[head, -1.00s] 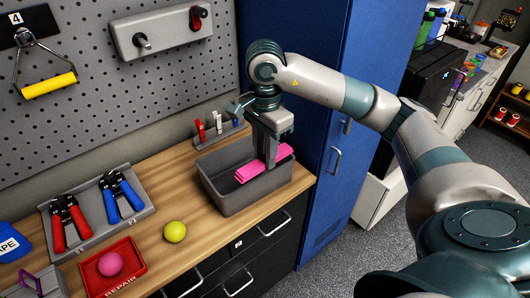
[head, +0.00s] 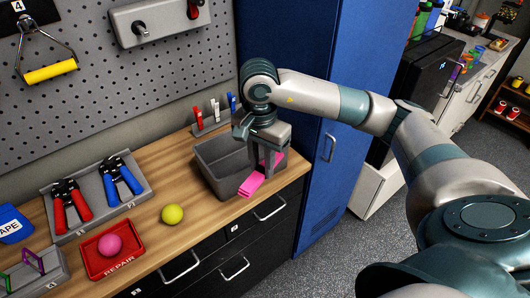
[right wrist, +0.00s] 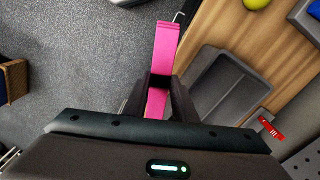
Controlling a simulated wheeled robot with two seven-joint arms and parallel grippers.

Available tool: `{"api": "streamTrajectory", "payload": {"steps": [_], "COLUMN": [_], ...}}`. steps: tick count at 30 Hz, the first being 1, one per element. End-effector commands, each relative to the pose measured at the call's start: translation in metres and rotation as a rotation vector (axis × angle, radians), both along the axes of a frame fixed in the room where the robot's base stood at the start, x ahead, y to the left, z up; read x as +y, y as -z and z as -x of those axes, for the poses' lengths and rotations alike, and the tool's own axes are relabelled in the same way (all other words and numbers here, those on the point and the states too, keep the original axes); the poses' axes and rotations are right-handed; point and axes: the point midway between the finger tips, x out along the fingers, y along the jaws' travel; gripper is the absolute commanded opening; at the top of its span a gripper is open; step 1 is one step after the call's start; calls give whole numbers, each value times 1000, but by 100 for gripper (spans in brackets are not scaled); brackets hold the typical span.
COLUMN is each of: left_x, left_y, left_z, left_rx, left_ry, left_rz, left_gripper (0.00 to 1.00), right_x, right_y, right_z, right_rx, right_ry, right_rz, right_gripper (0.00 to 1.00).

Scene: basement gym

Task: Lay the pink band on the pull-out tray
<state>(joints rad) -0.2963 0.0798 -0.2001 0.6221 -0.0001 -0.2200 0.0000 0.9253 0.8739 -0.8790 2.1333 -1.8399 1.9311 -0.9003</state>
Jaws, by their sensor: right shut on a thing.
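The pink band (head: 249,187) is a flat folded strip held by my right gripper (head: 264,168). In the right wrist view the band (right wrist: 165,48) passes between the two closed fingers (right wrist: 160,84) and sticks out past them. In the head view it overlaps the front right rim of a grey bin (head: 222,182). In the wrist view it lies to the left of the bin, with grey floor behind it. I cannot make out a pull-out tray with certainty. My left gripper is not in view.
The wooden counter (head: 185,160) carries a yellow ball (head: 172,214), a red tray (head: 128,266) with a pink ball (head: 109,244), and hand grips in a grey holder. Black drawers with handles (head: 234,268) are below. A blue locker (head: 325,120) stands right of the bin.

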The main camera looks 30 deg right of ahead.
Motion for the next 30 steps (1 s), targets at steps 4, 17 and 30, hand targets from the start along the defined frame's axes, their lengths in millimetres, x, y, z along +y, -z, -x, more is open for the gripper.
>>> {"api": "streamTrajectory", "payload": {"steps": [4,17,30], "left_x": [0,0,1], "left_y": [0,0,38], "left_z": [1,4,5], "left_rx": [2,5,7], "left_ry": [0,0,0], "left_rz": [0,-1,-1], "left_gripper": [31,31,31], "right_x": [13,68,87], "right_y": [24,114,178], "right_z": [8,58,81], "right_rx": [5,15,7], "right_ry": [-164,-902,-1175], "right_rz": [5,-4,-18], "right_gripper": [1,1,1]}}
